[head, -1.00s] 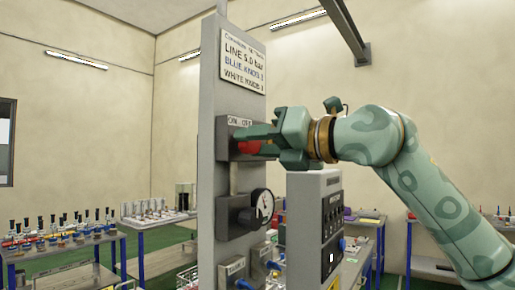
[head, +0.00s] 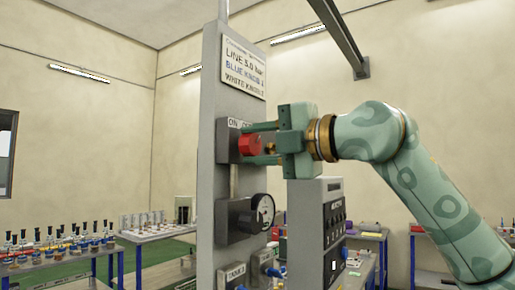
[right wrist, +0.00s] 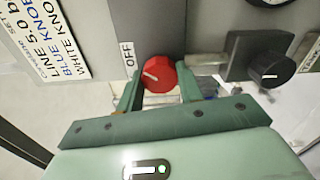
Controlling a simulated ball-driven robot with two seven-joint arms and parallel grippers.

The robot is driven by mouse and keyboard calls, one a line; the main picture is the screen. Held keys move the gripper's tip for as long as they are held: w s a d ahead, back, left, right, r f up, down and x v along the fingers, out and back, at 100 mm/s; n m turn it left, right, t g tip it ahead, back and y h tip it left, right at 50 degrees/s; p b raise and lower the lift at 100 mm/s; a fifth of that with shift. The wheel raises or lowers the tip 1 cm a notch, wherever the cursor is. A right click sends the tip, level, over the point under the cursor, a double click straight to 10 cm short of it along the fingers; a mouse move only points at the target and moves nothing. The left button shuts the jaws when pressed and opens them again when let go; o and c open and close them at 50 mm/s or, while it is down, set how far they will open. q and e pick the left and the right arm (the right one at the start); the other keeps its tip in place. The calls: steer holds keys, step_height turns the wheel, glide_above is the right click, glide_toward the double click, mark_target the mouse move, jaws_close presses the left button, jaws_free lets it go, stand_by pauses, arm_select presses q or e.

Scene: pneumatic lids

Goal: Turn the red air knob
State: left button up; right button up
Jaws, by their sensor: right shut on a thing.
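The red air knob (head: 250,145) sticks out of a dark grey box on the upright grey panel, under an ON/OFF label (head: 238,123). My right gripper (head: 263,143) reaches it from the right, one finger above and one below, shut on the knob. In the right wrist view the red knob (right wrist: 161,75) sits between the two fingertips (right wrist: 160,88). Its white pointer mark slants to the left, towards the side with the OFF label (right wrist: 128,55). My left gripper is not in view.
A black knob (right wrist: 269,69) shows in the right wrist view. A sign (head: 243,68) hangs above. A dark control box (head: 334,225) stands close under my right arm. Benches with bottles stand behind at left.

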steer(key=shift+m, duration=0.8)
steer(key=o, duration=1)
steer(key=shift+w, duration=0.1)
steer(key=shift+d, duration=0.1)
steer(key=b+v, duration=0.2)
steer(key=v, duration=1.4)
steer(key=shift+d, duration=0.1)
